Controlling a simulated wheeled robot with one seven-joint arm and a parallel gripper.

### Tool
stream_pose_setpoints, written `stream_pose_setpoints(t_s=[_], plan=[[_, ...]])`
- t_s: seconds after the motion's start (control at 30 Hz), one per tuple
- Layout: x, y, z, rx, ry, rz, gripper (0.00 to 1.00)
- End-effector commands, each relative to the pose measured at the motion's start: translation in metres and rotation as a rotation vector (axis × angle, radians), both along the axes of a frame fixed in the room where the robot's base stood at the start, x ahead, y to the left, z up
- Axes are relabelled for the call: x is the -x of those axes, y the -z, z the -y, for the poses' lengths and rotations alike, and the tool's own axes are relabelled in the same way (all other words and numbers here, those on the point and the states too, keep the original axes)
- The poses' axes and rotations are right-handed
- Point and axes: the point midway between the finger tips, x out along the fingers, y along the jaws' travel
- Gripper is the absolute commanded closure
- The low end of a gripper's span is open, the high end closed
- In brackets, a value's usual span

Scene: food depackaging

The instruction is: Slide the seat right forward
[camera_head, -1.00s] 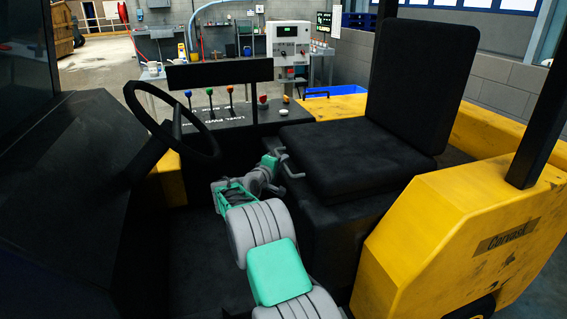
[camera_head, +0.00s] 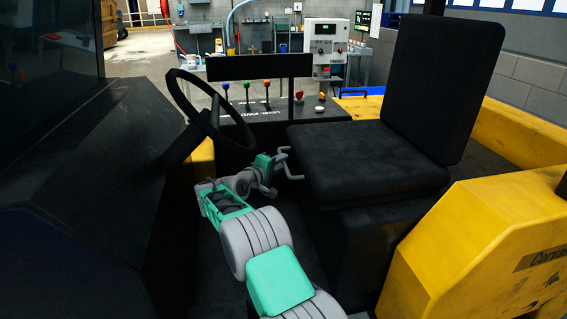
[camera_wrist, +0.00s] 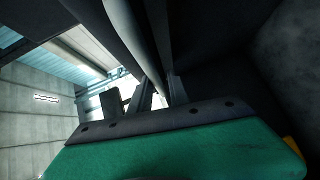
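The black seat (camera_head: 365,160), with its upright backrest (camera_head: 440,85), is at the right of the head view. Its cushion overhangs the dark seat base (camera_head: 365,245) on the steering wheel side. A grey bent bar (camera_head: 291,168), apparently the seat's handle, stands by the cushion's front edge. My gripper (camera_head: 279,165) is at this bar; contact and the gap between the fingers are too small to make out. In the wrist view, the green and dark gripper body fills the bottom and a grey rod (camera_wrist: 134,38) runs down toward the fingers (camera_wrist: 143,98), which are in shadow.
Yellow bodywork (camera_head: 475,245) is close on the right. My arm lies over the dark floor between dashboard and seat base.

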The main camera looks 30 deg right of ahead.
Motion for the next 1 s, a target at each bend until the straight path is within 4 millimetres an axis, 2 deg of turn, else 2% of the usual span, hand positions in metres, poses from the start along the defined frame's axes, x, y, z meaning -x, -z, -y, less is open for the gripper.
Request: stream_pose_setpoints(t_s=[0.13, 0.37, 0.47, 0.7, 0.8, 1.0], plan=[[0.002, -0.001, 0.005, 0.001, 0.007, 0.000, 0.66], [0.002, -0.001, 0.004, 0.001, 0.008, 0.002, 0.66], [0.006, -0.003, -0.004, 0.002, 0.006, 0.001, 0.66], [0.031, -0.009, -0.047, 0.002, 0.002, 0.001, 0.66], [0.038, -0.011, -0.058, 0.002, 0.004, 0.000, 0.66], [0.042, -0.012, -0.063, 0.000, 0.006, 0.002, 0.66]])
